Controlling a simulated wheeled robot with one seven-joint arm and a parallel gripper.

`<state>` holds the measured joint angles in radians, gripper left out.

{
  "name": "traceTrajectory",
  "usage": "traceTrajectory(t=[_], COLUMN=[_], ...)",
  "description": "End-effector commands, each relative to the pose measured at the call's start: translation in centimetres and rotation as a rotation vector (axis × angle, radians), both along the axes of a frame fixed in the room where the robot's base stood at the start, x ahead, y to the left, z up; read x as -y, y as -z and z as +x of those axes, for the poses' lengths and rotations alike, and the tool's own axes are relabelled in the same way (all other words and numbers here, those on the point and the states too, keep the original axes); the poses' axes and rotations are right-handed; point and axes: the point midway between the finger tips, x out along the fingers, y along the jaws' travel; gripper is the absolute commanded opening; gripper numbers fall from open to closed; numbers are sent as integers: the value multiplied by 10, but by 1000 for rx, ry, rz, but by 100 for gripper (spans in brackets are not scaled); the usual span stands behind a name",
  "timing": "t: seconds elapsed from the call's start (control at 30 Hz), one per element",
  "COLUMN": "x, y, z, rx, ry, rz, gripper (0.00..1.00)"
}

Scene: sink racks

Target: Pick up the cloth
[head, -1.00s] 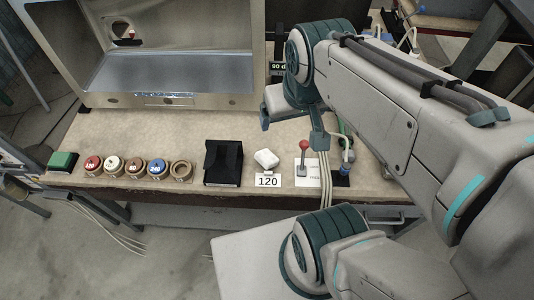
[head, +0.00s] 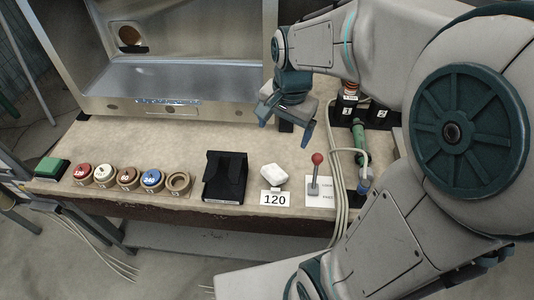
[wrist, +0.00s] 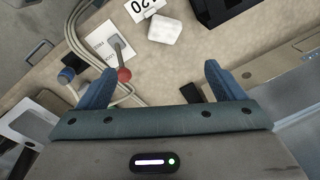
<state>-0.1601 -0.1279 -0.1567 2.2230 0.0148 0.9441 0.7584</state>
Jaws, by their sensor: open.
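The cloth (head: 273,176) is a small white folded bundle on the beige bench top, just behind the "120" card. It also shows near the top of the wrist view (wrist: 165,28). My gripper (head: 287,128) is open and empty above the bench, behind the cloth and a little to its right. In the wrist view the blue fingers (wrist: 160,72) are spread apart, and the cloth lies beyond their tips, not between them.
A red-knobbed lever (head: 316,172) stands right of the cloth, with cables beside it. A black box (head: 225,177) stands to the left. A metal sink cabinet (head: 170,80) is behind.

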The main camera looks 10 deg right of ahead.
Motion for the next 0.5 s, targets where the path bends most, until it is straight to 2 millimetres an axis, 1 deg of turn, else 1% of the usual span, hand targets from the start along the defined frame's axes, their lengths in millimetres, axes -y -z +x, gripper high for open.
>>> traceTrajectory(t=[0.03,0.1,0.2,0.33,0.43,0.5], x=[-1,-1,-1,-1,-1,-1], y=[29,48,69,83,89,98], z=[10,21,34,43,44,45], rx=[-27,-55,-82,-101,-108,-109], ry=[59,150,249,326,348,351], rz=[0,-1,-6,-13,-15,-16], gripper=[89,89,89,89,89,89])
